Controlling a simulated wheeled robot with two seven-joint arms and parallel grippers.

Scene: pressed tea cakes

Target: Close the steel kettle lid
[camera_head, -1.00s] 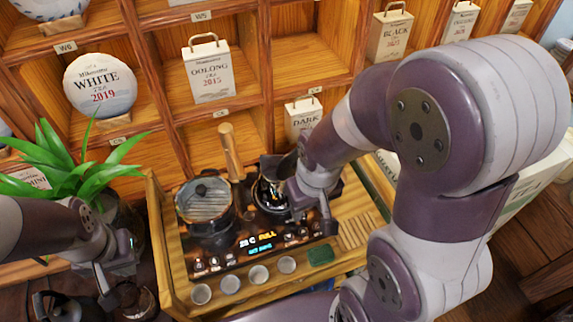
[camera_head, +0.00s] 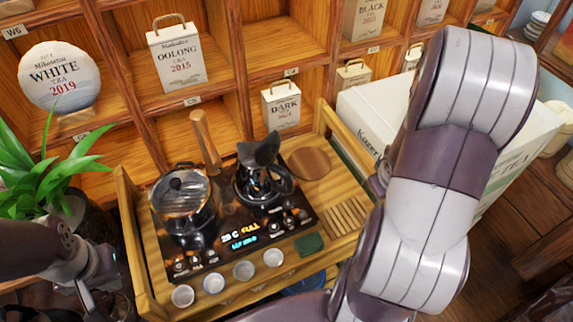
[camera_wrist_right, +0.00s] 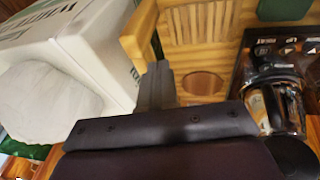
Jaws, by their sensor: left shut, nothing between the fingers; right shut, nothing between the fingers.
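The steel kettle (camera_head: 262,187) stands on the right part of the dark stove panel. Its dark lid (camera_head: 259,148) stands raised and tilted above the kettle body. The kettle also shows at the right edge of the right wrist view (camera_wrist_right: 283,108). My right gripper (camera_wrist_right: 157,82) is shut and empty, apart from the kettle. In the head view it is mostly hidden behind my right arm, to the right of the wooden tray. My left gripper (camera_head: 97,298) is low at the left, shut and empty, and far from the kettle.
A glass-lidded pot (camera_head: 184,200) with a wooden handle stands left of the kettle. Several small cups line the tray's front (camera_head: 213,283). A green block (camera_head: 309,243) and a slatted rack (camera_head: 347,215) lie at right. A white box (camera_head: 363,115) stands beyond the tray.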

